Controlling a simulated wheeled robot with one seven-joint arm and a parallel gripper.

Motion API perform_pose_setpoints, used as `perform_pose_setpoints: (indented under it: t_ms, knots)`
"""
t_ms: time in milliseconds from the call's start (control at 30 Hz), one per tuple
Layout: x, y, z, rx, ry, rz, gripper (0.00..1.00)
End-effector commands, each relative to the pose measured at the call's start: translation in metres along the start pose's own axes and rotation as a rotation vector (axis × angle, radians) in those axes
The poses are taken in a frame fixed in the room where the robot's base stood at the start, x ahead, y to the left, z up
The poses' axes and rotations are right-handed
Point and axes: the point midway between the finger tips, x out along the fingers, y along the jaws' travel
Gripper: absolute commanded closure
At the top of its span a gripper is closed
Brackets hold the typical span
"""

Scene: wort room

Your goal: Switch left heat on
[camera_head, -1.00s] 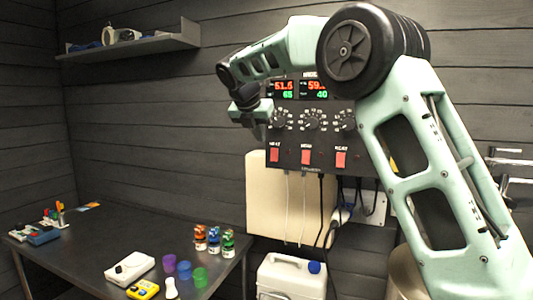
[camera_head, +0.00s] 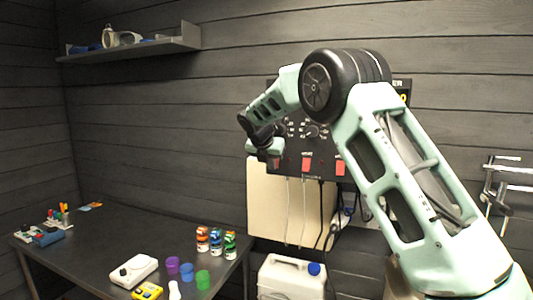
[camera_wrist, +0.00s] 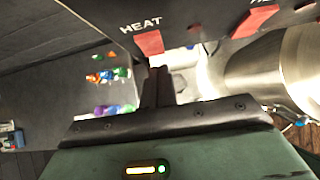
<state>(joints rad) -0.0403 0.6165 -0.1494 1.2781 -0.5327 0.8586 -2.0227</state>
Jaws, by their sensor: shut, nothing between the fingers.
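The black control panel (camera_head: 322,152) hangs on the wall, with a row of red rocker switches along its lower edge. The left heat switch (camera_head: 275,163) is partly hidden behind my gripper (camera_head: 264,155). In the wrist view, a red switch under the word HEAT (camera_wrist: 149,43) lies just beyond the tips of my gripper (camera_wrist: 157,72); I cannot tell whether they touch. The fingers are shut and empty. The middle switch (camera_head: 306,164) and right switch (camera_head: 340,168) are clear of my gripper. The left switch's on or off position cannot be told.
Cables hang below the panel in front of a pale board (camera_head: 262,203). A white canister (camera_head: 291,276) stands beneath. A dark table (camera_head: 105,240) at left holds bottles, cups and small devices. A metal vessel (camera_wrist: 278,70) is near the gripper in the wrist view.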

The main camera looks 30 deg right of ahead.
Motion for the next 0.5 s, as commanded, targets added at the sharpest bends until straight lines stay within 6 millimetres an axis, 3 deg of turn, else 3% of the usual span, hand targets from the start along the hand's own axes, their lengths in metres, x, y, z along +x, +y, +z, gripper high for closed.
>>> perform_pose_setpoints:
  t_ms: [133, 500]
  knots:
    - [0.0063, 0.0003, 0.0086, 0.002, 0.000, 0.001, 1.00]
    - [0.0097, 0.0005, 0.0090, 0.001, 0.001, 0.002, 1.00]
